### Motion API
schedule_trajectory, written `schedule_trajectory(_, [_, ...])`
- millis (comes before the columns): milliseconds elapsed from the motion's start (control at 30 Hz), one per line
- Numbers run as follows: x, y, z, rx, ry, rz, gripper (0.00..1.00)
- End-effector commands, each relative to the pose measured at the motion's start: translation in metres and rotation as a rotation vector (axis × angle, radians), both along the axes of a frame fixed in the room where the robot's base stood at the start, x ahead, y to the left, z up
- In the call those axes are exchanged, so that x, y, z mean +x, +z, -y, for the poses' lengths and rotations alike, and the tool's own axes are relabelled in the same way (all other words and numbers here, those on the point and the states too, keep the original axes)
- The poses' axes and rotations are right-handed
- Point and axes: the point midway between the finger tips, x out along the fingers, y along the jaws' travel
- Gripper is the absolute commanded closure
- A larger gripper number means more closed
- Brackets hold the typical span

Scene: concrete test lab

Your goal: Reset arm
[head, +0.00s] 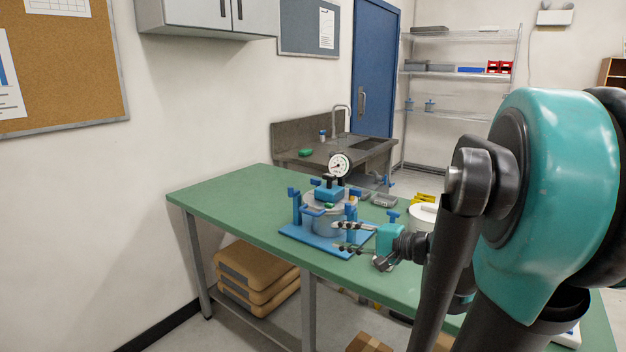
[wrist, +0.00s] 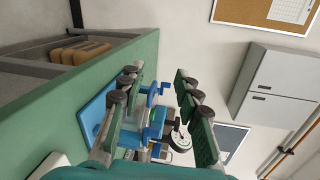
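My gripper (head: 345,237) is at the front right of a blue-based test fixture on the green table (head: 225,204). The fixture has a blue base plate (head: 293,235), a grey cylindrical vessel (head: 325,225), blue clamps and a round dial gauge (head: 339,165) on top. In the wrist view the two fingers of my gripper (wrist: 160,105) stand well apart, with nothing held between them. The fixture shows beyond and between the fingers, with the dial gauge (wrist: 181,140) near the lower finger area. Whether a fingertip touches the fixture is unclear.
A sink unit (head: 340,150) stands behind the table, and wire shelves (head: 460,75) stand at the back right. Brown sacks (head: 255,275) lie on the table's lower shelf. A white round container (head: 424,217) stands right of the fixture. The table's left end is clear.

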Motion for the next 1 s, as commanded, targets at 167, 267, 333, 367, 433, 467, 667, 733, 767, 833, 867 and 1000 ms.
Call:
schedule_trajectory(167, [-0.013,-0.035,-0.007,-0.150,0.030,-0.025,0.67])
schedule_trajectory(267, [-0.023,-0.060,-0.008,-0.260,0.053,-0.040,0.67])
schedule_trajectory(333, [-0.032,-0.080,-0.007,-0.355,0.075,-0.050,0.67])
schedule_trajectory(367, [-0.037,-0.090,-0.006,-0.401,0.085,-0.054,0.67])
schedule_trajectory(433, [-0.049,-0.114,-0.001,-0.530,0.116,-0.063,0.67])
schedule_trajectory(467, [-0.055,-0.126,0.003,-0.592,0.131,-0.064,0.67])
schedule_trajectory(667, [-0.090,-0.186,0.047,-1.020,0.239,-0.063,0.67])
schedule_trajectory(733, [-0.098,-0.198,0.065,-1.152,0.271,-0.055,0.67])
schedule_trajectory(767, [-0.101,-0.201,0.072,-1.203,0.284,-0.052,0.67])
schedule_trajectory(833, [-0.106,-0.207,0.087,-1.304,0.310,-0.043,0.67])
schedule_trajectory(867, [-0.108,-0.209,0.093,-1.339,0.318,-0.041,0.67])
schedule_trajectory(1000, [-0.112,-0.212,0.109,-1.444,0.344,-0.031,0.67])
